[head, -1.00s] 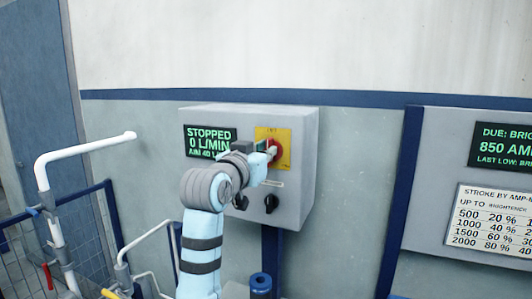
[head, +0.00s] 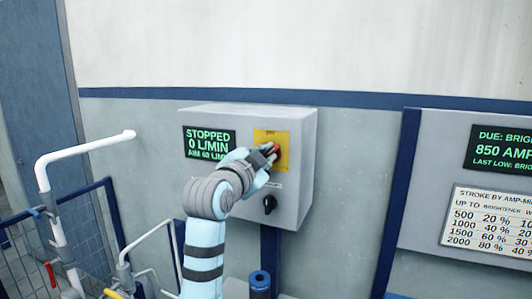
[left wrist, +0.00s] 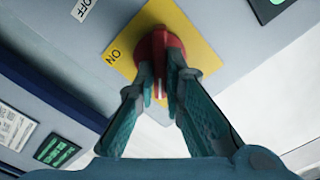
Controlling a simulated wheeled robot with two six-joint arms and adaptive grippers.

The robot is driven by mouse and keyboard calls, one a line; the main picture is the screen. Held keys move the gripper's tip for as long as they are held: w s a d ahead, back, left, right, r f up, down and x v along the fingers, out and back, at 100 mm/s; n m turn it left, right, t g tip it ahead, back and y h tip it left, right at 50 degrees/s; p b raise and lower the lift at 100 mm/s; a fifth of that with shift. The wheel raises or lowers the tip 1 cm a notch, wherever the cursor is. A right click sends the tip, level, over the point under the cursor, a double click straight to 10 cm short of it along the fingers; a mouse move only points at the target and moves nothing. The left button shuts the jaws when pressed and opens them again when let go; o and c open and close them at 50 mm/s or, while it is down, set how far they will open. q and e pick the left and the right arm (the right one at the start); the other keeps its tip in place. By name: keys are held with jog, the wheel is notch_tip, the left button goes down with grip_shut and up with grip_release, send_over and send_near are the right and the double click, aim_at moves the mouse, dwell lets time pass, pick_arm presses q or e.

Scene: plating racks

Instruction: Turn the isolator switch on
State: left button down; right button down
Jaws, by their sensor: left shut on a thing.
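The isolator switch is a red rotary knob (head: 277,149) on a yellow plate (head: 283,136), on the front of a grey control box (head: 300,190). In the left wrist view the red knob (left wrist: 158,44) sits between my fingers, and the plate (left wrist: 195,32) carries the word ON at its left. My left gripper (head: 267,153) is shut on the knob's handle, and in the left wrist view its two fingers (left wrist: 160,88) lie on either side of it. The gripper hides part of the knob in the head view. My right gripper is out of view.
A green-lettered display (head: 209,144) on the box reads STOPPED, 0 L/MIN. A black knob (head: 269,204) sits below the switch. White pipes (head: 86,147) stand at the left. A grey panel (head: 430,200) with a chart (head: 492,222) is at the right.

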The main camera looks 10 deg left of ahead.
pick_arm(q)
jog(key=m, duration=0.4)
jog(key=shift+d+f+m+p, duration=0.1)
jog(key=shift+f+m+p, duration=0.05)
jog(key=shift+m+p, duration=0.2)
jog(key=shift+f+m, duration=0.2)
jog(key=shift+m, duration=2.05)
jog(key=c, duration=1.7)
grip_release()
jog(key=s, duration=0.4)
jog(key=s+a, duration=0.1)
jog(key=s, duration=0.3)
jog(key=s+a, duration=0.1)
jog(key=s, duration=0.3)
jog(key=shift+a, duration=0.1)
